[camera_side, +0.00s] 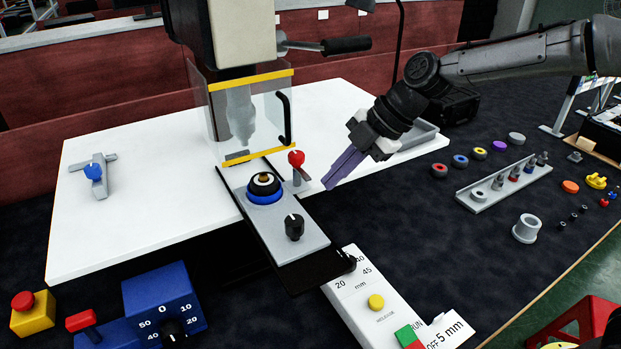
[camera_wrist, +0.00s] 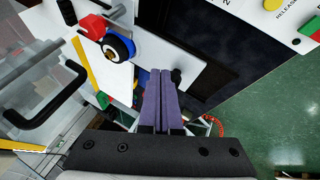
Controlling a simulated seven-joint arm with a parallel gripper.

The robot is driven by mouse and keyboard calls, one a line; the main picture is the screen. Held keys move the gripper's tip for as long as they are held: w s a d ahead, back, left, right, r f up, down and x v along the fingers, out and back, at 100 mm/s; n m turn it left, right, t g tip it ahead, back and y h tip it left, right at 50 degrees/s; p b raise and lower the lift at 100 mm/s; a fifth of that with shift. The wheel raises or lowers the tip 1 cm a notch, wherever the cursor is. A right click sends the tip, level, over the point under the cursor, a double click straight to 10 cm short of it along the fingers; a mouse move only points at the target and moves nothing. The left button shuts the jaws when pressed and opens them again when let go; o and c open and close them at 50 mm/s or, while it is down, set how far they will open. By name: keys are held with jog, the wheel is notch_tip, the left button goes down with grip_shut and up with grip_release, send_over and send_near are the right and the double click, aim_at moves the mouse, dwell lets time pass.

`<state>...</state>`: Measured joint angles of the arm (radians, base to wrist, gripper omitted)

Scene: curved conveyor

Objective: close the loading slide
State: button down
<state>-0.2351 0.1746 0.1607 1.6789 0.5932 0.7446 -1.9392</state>
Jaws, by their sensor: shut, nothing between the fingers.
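The loading slide (camera_side: 280,245) is a grey plate on a dark rail, drawn out toward the front from under the press. It also shows in the wrist view (camera_wrist: 165,50). A round blue and black part with a tan centre (camera_side: 264,188) sits on it; this part is in the wrist view too (camera_wrist: 118,46). A black knob (camera_side: 294,226) stands near the slide's front end. My gripper (camera_side: 329,186) has purple fingers, shut and empty, above and right of the slide. In the wrist view the fingertips (camera_wrist: 157,72) appear beside the black knob (camera_wrist: 176,76).
A clear guard with yellow edges (camera_side: 265,75) and a black handle (camera_side: 285,118) stands behind the slide. A red-knobbed lever (camera_side: 296,158) is close to my fingers. A white control panel (camera_side: 375,285) lies in front. A grey tray of small parts (camera_side: 505,183) is at right.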

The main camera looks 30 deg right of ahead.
jog(key=w+d+m, duration=0.2)
jog(key=d, duration=0.4)
send_near(300, 189)
notch_tip(300, 189, down, 5)
jog(key=s+a, duration=0.2)
jog(key=s, duration=0.1)
jog(key=shift+t, duration=0.4)
jog(key=shift+w+a, duration=0.25)
jog(key=shift+w, duration=0.9)
jog(key=shift+w+a, duration=0.2)
jog(key=shift+w, duration=1)
jog(key=shift+w, duration=0.1)
jog(key=w, duration=1)
jog(key=shift+w, duration=0.2)
jog(key=shift+s, duration=0.1)
